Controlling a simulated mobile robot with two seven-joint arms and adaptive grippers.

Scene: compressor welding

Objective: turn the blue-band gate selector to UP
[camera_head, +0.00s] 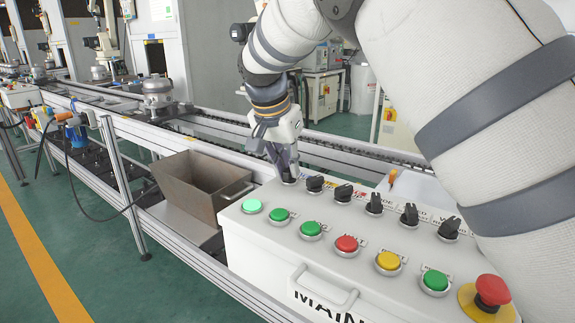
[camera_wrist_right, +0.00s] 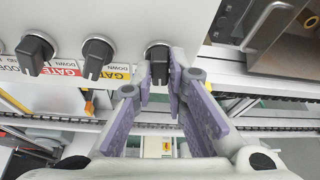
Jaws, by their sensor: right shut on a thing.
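The control box (camera_head: 285,255) carries a row of black selector knobs along its far side. My right gripper (camera_head: 287,170) comes down on the leftmost knob (camera_head: 289,181) of that row. In the right wrist view the purple-padded fingers (camera_wrist_right: 160,88) stand on either side of this black knob (camera_wrist_right: 158,62) and are shut on it. Its label is mostly hidden by the gripper, so I cannot read its band or its setting. The neighbouring knobs have a yellow-band label (camera_wrist_right: 118,72) and a red-band label (camera_wrist_right: 68,71). My left gripper is not in view.
Nearer on the box are green, red and yellow push buttons (camera_head: 346,245) and a red emergency stop (camera_head: 492,291). The leftmost green button (camera_head: 252,206) looks lit. A brown metal bin (camera_head: 190,186) stands left of the box. The conveyor rail (camera_head: 335,152) runs behind it.

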